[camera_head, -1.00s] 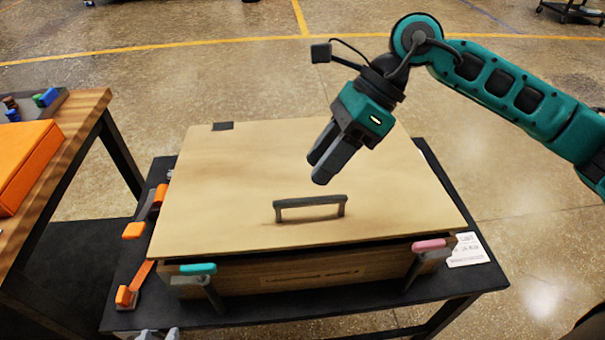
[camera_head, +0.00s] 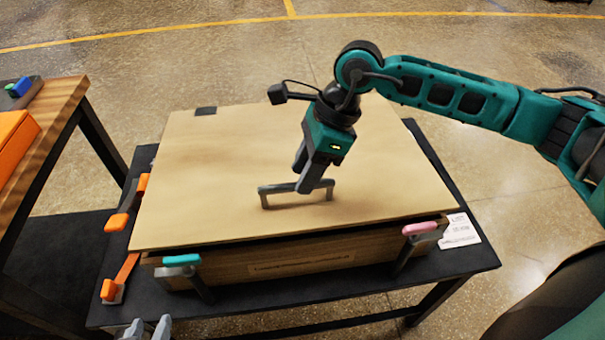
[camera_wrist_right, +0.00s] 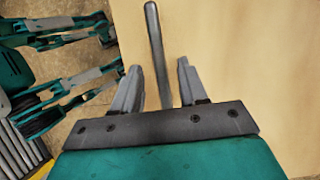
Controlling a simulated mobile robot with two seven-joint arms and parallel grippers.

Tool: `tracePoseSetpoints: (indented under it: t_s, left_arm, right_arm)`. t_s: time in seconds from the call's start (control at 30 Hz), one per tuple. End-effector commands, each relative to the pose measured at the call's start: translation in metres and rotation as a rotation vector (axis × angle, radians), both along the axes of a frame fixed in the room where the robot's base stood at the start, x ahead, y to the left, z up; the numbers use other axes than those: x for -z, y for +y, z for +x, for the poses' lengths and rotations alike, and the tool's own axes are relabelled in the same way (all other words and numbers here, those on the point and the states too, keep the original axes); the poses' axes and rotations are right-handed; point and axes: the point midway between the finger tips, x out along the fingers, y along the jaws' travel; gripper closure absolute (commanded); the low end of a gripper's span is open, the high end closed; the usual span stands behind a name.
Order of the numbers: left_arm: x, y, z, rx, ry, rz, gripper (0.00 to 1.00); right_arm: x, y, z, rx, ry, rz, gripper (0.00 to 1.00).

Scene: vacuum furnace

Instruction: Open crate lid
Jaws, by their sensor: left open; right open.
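The wooden crate (camera_head: 300,265) stands on a black table with its flat tan lid (camera_head: 215,150) lying on top. A grey bar handle (camera_head: 275,190) is fixed on the lid; it also shows in the right wrist view (camera_wrist_right: 154,40). A teal-topped latch (camera_head: 182,261) and a pink-topped latch (camera_head: 420,228) sit at the crate's front corners. My right gripper (camera_head: 316,188) is open at the handle. In the right wrist view its fingers (camera_wrist_right: 155,80) stand on either side of the bar, not closed on it. My left gripper (camera_head: 146,328) is open at the bottom edge, apart from the crate.
Orange clamp-like parts (camera_head: 117,222) lie along the left of the black table (camera_head: 470,260). A paper label (camera_head: 460,230) lies at its right. A wooden bench (camera_head: 50,105) with an orange box (camera_head: 14,140) stands at the left. The floor behind is clear.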

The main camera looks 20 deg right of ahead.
Motion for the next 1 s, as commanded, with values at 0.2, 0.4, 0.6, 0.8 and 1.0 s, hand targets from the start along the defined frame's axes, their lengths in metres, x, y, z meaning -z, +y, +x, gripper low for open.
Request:
tracePoseSetpoints:
  t_s: [0.2, 0.4, 0.6, 0.8, 1.0]
  left_arm:
    - [-0.0011, -0.0012, 0.0007, 0.002, -0.003, -0.002, 0.57]
    - [-0.0021, -0.0013, 0.0011, 0.002, -0.004, -0.003, 0.57]
    - [-0.0021, -0.0011, 0.0012, 0.002, -0.004, -0.002, 0.57]
    - [-0.0019, -0.0006, 0.0013, 0.001, -0.004, -0.002, 0.57]
    - [-0.0013, 0.0001, 0.0013, -0.001, -0.003, 0.0, 0.57]
  right_arm:
    - [0.0124, 0.0056, 0.0007, 0.0, -0.001, 0.001, 0.57]
    - [0.0129, 0.0057, 0.0006, 0.0, -0.001, 0.001, 0.57]
    - [0.0127, 0.0056, 0.0006, 0.0, 0.0, 0.001, 0.72]
    - [0.0125, 0.0056, 0.0006, 0.0, -0.001, 0.001, 0.91]
    - [0.0124, 0.0055, 0.0006, 0.0, -0.001, 0.001, 1.0]
